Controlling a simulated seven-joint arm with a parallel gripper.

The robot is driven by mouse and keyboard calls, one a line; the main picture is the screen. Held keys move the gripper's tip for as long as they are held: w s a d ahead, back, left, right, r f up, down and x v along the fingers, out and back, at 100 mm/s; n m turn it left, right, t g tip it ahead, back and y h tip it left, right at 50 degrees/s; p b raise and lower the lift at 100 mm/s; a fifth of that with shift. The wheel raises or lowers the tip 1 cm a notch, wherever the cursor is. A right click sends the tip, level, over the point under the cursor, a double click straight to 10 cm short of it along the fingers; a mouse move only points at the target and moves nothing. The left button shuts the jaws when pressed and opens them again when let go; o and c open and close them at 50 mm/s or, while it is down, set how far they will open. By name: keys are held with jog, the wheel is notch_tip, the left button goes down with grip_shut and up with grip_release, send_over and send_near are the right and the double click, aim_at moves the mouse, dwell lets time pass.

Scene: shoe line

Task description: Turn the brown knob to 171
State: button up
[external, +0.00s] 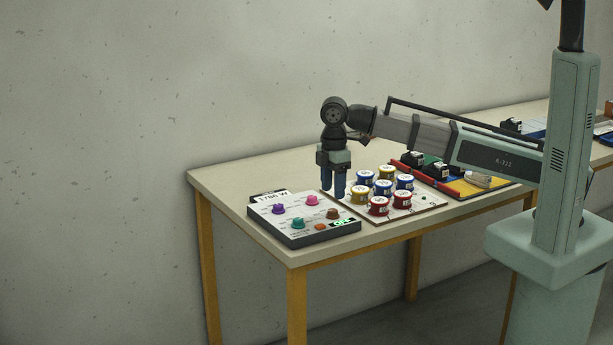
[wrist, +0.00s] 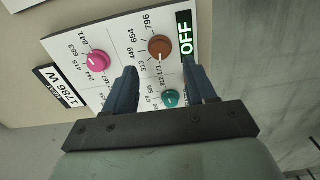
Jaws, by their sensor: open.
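The brown knob (external: 333,214) sits at the right corner of a white control panel (external: 262,211). In the wrist view the brown knob (wrist: 160,47) shows between and beyond my fingertips, with a pale pointer mark toward its lower side. Printed numbers around it include 796, 654, 449, 313 and 171; 171 lies just below the knob in that view. The exact pointer reading is hard to tell. My gripper (external: 334,195) points down near the panel's back right edge, open and empty; its blue fingers (wrist: 161,70) do not touch the knob.
The panel also has a pink knob (wrist: 97,61), a teal knob (wrist: 170,98), a purple knob (external: 278,209), an OFF display (wrist: 186,40) and a 1786 W plate (wrist: 60,87). Several coloured cans (external: 379,205) stand on a board close to the right.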

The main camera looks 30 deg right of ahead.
aim_at(333, 210)
notch_tip(333, 210, up, 8)
jog(key=shift+r, duration=0.2)
dwell(0.7)
